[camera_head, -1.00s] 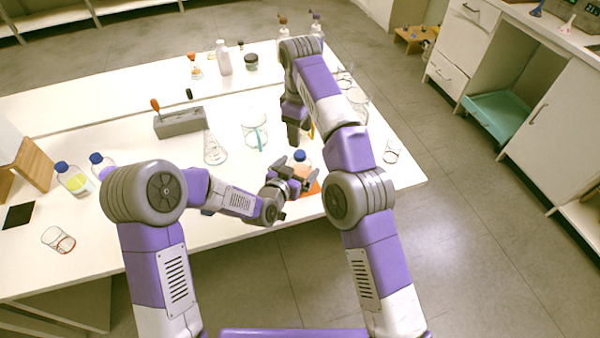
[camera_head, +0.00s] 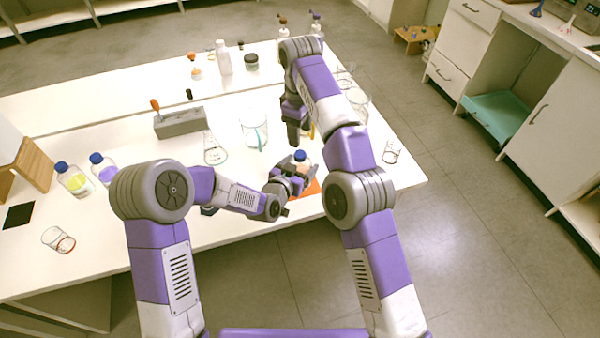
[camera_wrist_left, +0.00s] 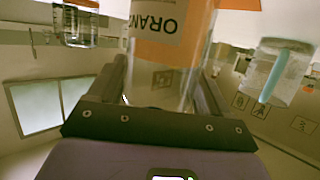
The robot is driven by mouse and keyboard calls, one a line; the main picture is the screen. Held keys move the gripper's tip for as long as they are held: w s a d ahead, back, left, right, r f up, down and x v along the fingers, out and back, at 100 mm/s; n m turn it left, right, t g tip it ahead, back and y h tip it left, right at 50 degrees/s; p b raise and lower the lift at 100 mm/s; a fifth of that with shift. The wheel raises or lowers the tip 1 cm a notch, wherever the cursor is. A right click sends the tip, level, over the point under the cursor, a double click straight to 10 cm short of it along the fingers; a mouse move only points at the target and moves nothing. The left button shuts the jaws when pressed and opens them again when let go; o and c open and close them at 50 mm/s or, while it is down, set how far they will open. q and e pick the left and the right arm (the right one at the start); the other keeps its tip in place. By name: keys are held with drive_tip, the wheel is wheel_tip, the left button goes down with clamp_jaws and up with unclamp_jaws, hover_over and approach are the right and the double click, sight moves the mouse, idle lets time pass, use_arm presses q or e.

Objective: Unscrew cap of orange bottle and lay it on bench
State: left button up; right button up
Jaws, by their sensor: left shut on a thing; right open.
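The orange bottle (camera_head: 301,162) has a blue cap (camera_head: 300,155) on top and stands near the bench's front edge, by an orange patch (camera_head: 313,188). My left gripper (camera_head: 298,172) is shut around the bottle's body from the front left. In the left wrist view the clear bottle (camera_wrist_left: 160,85), with a label reading "ORAN", sits between the two fingers, and the image looks upside down. My right gripper (camera_head: 297,125) is open and empty. It points down behind the bottle, apart from the cap; its fingers are partly hidden by my right arm.
A beaker (camera_head: 255,132), a flask (camera_head: 214,150) and a grey block (camera_head: 180,122) stand behind to the left. Two blue-capped bottles (camera_head: 73,178) (camera_head: 102,168) stand at the left. Glassware (camera_head: 391,153) is at the right edge. The bench (camera_head: 130,245) has free room at front left.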

sight(300, 154)
use_arm(q)
clamp_jaws()
use_arm(e)
drive_tip(key=shift+m, duration=0.3)
drive_tip(key=m, duration=0.7)
drive_tip(key=shift+f+m, duration=0.1)
drive_tip(key=shift+m, duration=0.3)
drive_tip(key=m, duration=0.5)
drive_tip(key=shift+m, duration=0.3)
drive_tip(key=m, duration=0.5)
drive_tip(key=shift+f+m, duration=0.1)
drive_tip(key=shift+m, duration=0.2)
drive_tip(key=m, duration=2)
drive_tip(key=shift+r+m, duration=0.2)
drive_tip(key=shift+m, duration=0.1)
drive_tip(key=shift+f, duration=0.15)
drive_tip(key=shift+f, duration=3.85)
